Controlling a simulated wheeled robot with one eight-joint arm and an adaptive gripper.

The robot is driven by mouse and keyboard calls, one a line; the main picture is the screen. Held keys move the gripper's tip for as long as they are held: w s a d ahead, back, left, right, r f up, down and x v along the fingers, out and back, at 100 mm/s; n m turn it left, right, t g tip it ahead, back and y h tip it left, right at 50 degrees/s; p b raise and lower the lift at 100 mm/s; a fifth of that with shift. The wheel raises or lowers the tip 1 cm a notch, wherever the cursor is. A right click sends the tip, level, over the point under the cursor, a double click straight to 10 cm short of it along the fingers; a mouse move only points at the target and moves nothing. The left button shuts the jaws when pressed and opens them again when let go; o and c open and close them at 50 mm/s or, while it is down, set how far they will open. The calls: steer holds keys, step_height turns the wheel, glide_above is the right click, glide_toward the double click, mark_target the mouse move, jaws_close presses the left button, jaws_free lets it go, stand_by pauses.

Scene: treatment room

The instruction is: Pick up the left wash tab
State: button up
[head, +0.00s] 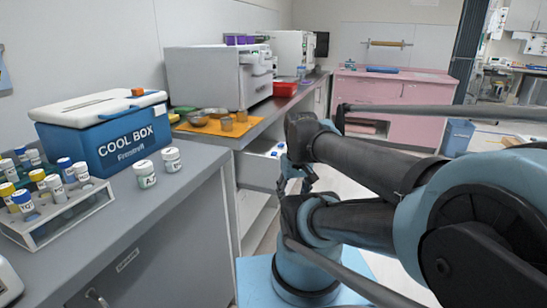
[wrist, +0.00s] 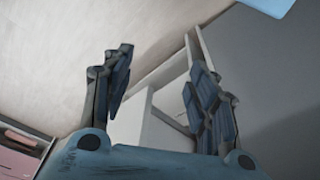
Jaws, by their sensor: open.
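No thing can be surely told as the left wash tab in either view. In the head view, small white and blue items (head: 278,149) show in an open white drawer (head: 256,171) under the counter. They are too small to name, and my arm partly hides the drawer. My gripper (head: 300,180) is beside the drawer, on its right in the picture. In the wrist view my gripper (wrist: 160,75) is open, with nothing between its fingers. A white cabinet or drawer part (wrist: 150,115) shows behind the fingers.
A blue cool box (head: 105,130), a rack of vials (head: 60,208) and two loose jars (head: 146,174) stand on the near grey counter. An orange mat (head: 205,128) with bowls lies farther along. A pink cabinet (head: 390,90) stands at the back. Some floor is clear.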

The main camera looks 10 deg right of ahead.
steer(key=w+r+n, duration=0.2)
steer(key=w+r, duration=0.2)
steer(key=w, duration=0.1)
steer(key=w+r+n, duration=0.2)
steer(key=w+r, duration=0.2)
steer(key=w, duration=0.2)
steer(key=w+r+n+g, duration=0.1)
steer(key=w+r+n, duration=0.1)
steer(key=w+r, duration=0.3)
steer(key=shift+w+d+n, duration=0.15)
steer(key=shift+w+n, duration=0.15)
steer(key=shift+w, duration=0.35)
steer(key=w+r+n, duration=0.3)
steer(key=w, duration=0.6)
steer(key=n+g, duration=0.1)
steer(key=n, duration=0.2)
glide_above(276, 153)
step_height(276, 153, down, 17)
steer(key=shift+w+f, duration=0.15)
steer(key=shift+f, duration=0.05)
steer(key=c, duration=0.9)
